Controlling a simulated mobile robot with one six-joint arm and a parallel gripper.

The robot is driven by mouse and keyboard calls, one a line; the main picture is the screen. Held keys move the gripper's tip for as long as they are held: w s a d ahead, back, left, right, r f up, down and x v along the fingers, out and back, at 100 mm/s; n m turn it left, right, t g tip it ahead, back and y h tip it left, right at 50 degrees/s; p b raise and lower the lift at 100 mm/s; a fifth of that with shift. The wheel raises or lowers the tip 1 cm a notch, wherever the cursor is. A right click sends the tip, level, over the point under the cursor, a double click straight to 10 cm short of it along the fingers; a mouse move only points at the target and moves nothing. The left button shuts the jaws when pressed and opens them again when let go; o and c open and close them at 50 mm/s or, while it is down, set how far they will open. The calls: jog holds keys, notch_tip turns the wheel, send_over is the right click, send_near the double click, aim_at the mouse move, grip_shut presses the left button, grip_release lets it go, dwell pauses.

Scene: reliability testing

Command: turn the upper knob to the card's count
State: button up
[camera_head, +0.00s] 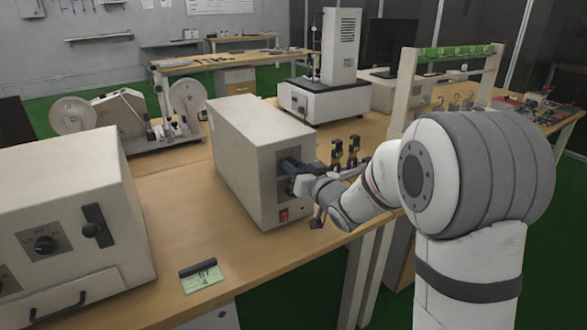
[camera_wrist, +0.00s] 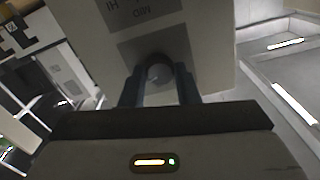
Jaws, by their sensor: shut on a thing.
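A beige box (camera_head: 242,150) stands on the wooden bench with its front panel facing right. My gripper (camera_head: 292,170) is at the upper part of that panel. In the wrist view, the two blue fingers of my gripper (camera_wrist: 160,84) are shut on a round dark knob (camera_wrist: 160,73), one on each side. A grey plate behind it carries upside-down lettering that seems to read MID and HI. The knob's pointer is too dark to read. A green card (camera_head: 203,279) with a dark top edge lies at the bench's front. Its small figures look like "67" above "4".
A red switch (camera_head: 284,215) sits low on the box's panel. A second beige box (camera_head: 65,190) with a knob (camera_head: 43,243), lever and handle stands at left. A reel device (camera_head: 125,110) and a white instrument (camera_head: 335,98) stand behind. Bench around the card is clear.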

jog(key=o, duration=1)
jog(key=shift+c, duration=0.2)
jog(key=shift+s, duration=0.1)
jog(key=v, duration=0.7)
jog(key=shift+s+d, duration=0.2)
jog(key=shift+s, duration=0.1)
